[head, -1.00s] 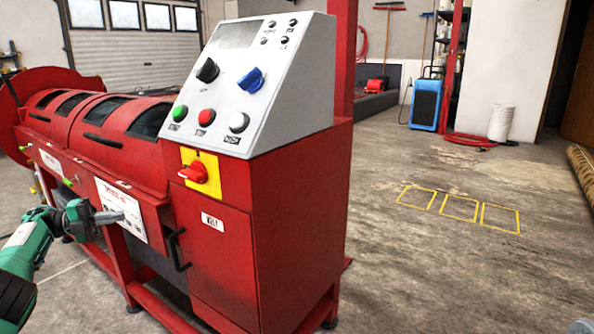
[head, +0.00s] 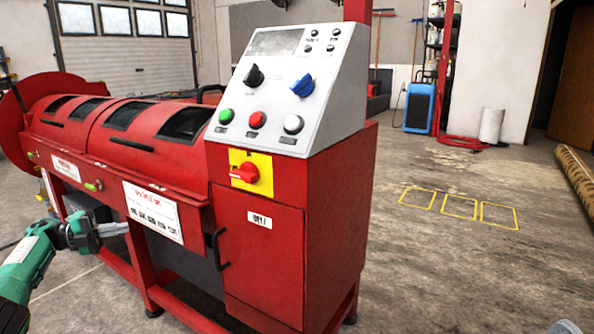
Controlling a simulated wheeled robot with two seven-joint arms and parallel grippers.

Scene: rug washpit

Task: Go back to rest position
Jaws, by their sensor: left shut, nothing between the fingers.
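My left gripper (head: 112,230) is at the lower left in the head view, on its green and white arm. It is shut and empty, apart from other things, in front of the red machine's (head: 135,165) long side. The machine has a grey sloped control panel (head: 290,85) with black and blue knobs and green, red and white buttons. A red rotary switch (head: 244,172) sits on a yellow plate below the panel.
Yellow floor outlines (head: 459,207) lie on the open concrete to the right. A rolled rug (head: 576,180) lies at the right edge. A blue unit (head: 419,107) and a white cylinder (head: 491,126) stand farther back. The floor right of the machine is clear.

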